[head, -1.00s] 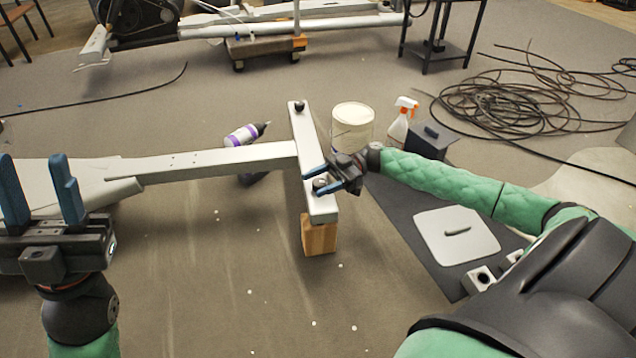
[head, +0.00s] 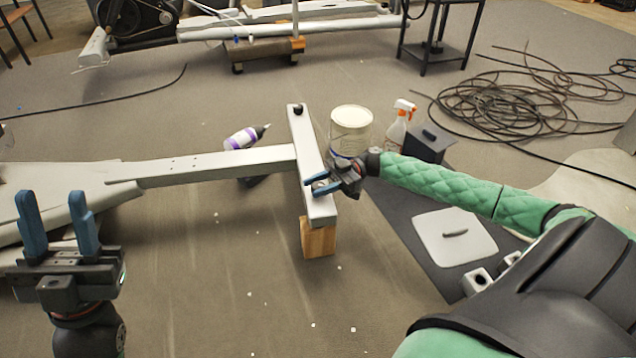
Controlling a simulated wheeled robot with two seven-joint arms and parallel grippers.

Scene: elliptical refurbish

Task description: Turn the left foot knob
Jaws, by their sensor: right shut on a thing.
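The grey metal frame (head: 220,163) ends in a crossbar (head: 304,140) that rests on a wooden block (head: 318,239). A black foot knob (head: 298,109) stands on the far end of the crossbar. My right gripper (head: 319,184) is at the near end of the crossbar, its blue fingers shut on the near foot knob, which the fingers mostly hide. My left gripper (head: 57,222) is at the lower left, fingers pointing up, apart and empty, away from the crossbar.
A white can (head: 350,131), a spray bottle (head: 397,127) and a black box (head: 428,142) stand behind my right arm. A purple-and-white bottle (head: 246,137) is behind the frame. A dark mat with a grey plate (head: 455,237) lies at right. Coiled cable (head: 520,95) covers the floor beyond.

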